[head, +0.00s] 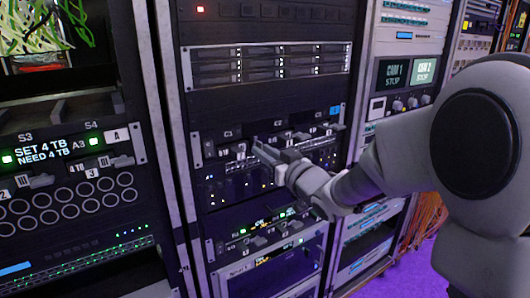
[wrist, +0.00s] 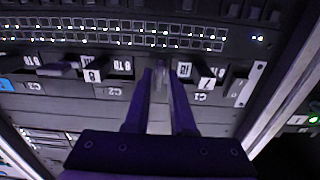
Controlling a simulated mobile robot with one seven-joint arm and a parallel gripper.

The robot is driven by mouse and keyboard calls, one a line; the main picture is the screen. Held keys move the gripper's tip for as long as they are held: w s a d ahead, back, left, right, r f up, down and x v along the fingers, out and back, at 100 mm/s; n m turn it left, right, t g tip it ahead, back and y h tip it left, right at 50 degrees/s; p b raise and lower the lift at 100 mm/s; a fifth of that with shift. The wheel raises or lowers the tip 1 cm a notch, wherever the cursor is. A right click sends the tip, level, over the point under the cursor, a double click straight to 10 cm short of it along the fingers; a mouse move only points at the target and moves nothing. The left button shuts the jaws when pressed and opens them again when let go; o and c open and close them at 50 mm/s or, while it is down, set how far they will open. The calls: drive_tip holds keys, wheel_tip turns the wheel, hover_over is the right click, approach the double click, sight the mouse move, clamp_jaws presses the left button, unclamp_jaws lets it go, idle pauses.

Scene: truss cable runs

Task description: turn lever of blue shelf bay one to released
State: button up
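The shelf with a blue tag (head: 335,111) is a dark row of bays marked C1, C2 and C3 in the middle rack. In the wrist view the row is upside down, with the C1 label (wrist: 200,97) at right, the C2 label (wrist: 115,91) in the middle and the blue tag (wrist: 6,85) at far left. A white-tagged lever (wrist: 207,82) shows at the C1 bay, and another (wrist: 94,74) near C2. My gripper (head: 260,145) is at the shelf front; in the wrist view its fingers (wrist: 162,78) are apart, between these two levers. A pale strip shows between them; I cannot tell what it is.
A drive unit (head: 265,63) sits above the shelf and a patch panel (wrist: 130,35) with lit ports below it. Another lever shelf (head: 265,232) is lower down. The left rack (head: 70,160) and the right rack (head: 400,60) stand close on both sides.

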drive_tip(key=shift+o, duration=1)
drive_tip(key=shift+s, duration=0.1)
drive_tip(key=b+v, duration=0.1)
drive_tip(key=v, duration=1.6)
drive_tip(key=shift+d, duration=0.2)
